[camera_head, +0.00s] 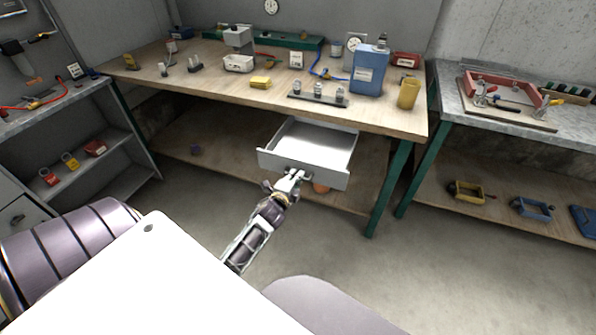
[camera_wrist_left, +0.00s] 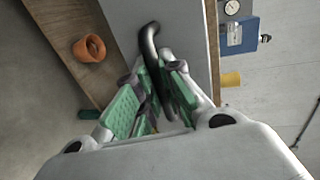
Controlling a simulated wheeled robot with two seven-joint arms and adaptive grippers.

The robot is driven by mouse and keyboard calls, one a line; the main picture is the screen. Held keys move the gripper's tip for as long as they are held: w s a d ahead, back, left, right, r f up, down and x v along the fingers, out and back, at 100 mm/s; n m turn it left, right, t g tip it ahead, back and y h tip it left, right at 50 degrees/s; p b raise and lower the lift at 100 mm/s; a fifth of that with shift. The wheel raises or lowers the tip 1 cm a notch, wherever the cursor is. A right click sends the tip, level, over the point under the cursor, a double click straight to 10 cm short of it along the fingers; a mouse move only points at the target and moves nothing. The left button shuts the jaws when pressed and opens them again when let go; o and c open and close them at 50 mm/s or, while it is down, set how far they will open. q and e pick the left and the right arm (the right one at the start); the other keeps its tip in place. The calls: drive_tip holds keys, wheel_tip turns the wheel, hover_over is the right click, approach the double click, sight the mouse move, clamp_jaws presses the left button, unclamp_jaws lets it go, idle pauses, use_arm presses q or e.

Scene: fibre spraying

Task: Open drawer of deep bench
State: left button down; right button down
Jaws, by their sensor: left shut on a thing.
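The deep bench (camera_head: 205,82) has a wooden top and green legs. Its drawer (camera_head: 318,147) is a light grey tray under the top, pulled out, and its inside looks empty. My left gripper (camera_head: 294,174) is at the middle of the drawer's front. In the left wrist view the drawer front (camera_wrist_left: 188,25) carries a dark curved handle (camera_wrist_left: 151,42), which runs down between the green-padded fingers of my left gripper (camera_wrist_left: 160,95). The fingers are shut on the handle. My right gripper is in neither view.
A blue canister (camera_head: 369,72), a yellow cup (camera_head: 408,93) and a dark strip with metal parts (camera_head: 318,95) stand on the bench top. An orange pot (camera_wrist_left: 89,48) is on the lower shelf. A second bench (camera_head: 540,130) stands at right. The floor before the drawer is clear.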

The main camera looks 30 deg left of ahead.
use_arm(q)
drive_tip(key=shift+s, duration=0.35)
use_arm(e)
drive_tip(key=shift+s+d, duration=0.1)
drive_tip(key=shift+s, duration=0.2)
use_arm(q)
drive_tip(key=c, duration=1.5)
unclamp_jaws()
drive_tip(key=shift+c, duration=0.2)
drive_tip(key=v, duration=1.2)
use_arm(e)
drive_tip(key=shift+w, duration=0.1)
